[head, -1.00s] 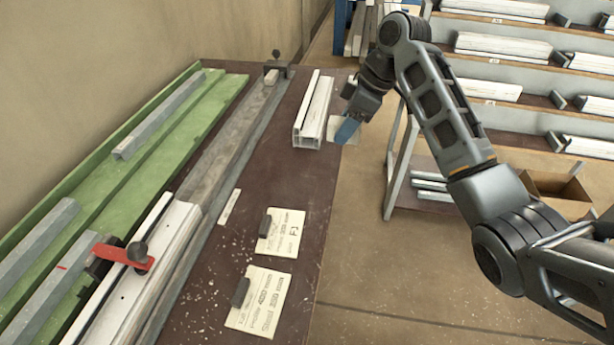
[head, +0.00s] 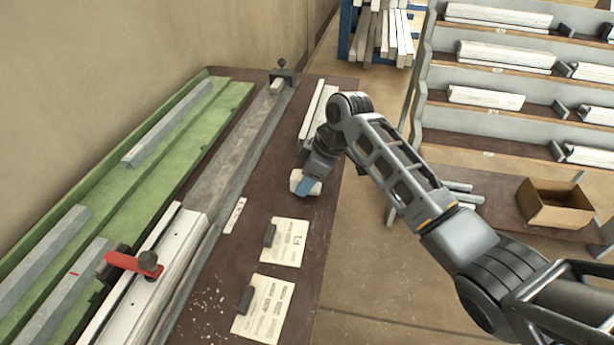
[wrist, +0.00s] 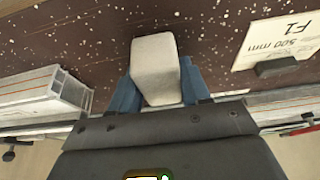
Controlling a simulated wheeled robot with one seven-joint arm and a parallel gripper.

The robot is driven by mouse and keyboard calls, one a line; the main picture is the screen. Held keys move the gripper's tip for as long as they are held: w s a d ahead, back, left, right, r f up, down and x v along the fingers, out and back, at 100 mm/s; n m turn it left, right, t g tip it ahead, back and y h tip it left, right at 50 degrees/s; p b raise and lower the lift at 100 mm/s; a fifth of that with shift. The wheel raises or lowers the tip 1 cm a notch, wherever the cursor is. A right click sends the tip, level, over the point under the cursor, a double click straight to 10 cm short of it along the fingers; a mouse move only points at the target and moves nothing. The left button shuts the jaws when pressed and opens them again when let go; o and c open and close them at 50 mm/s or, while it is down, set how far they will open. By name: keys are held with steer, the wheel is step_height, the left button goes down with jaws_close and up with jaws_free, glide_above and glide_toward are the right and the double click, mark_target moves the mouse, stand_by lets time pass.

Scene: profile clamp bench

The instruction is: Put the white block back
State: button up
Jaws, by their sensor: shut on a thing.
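The white block (wrist: 155,62) is between the blue fingers of my gripper (wrist: 158,88) in the wrist view, and the gripper is shut on it. In the head view my gripper (head: 308,186) is over the brown bench top, with the block's pale ends (head: 296,180) showing on both sides of a blue finger. I cannot tell whether the block touches the bench. A pale block-like piece (head: 277,86) sits at the far end of the long grey rail, by a dark stop (head: 282,72).
White profiles (head: 315,105) lie on the bench just behind my gripper. Two paper cards (head: 285,243) (head: 263,308) with dark blocks lie nearer. A red-handled clamp (head: 133,263) grips a white profile at left. Bare bench (head: 262,200) lies left of my gripper.

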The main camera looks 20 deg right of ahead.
steer(key=shift+f, duration=0.2)
steer(key=o, duration=1.1)
steer(key=shift+o, duration=0.2)
steer(key=shift+r, duration=0.1)
steer(key=b+v, duration=0.1)
steer(key=v, duration=1.1)
steer(key=shift+r, duration=0.15)
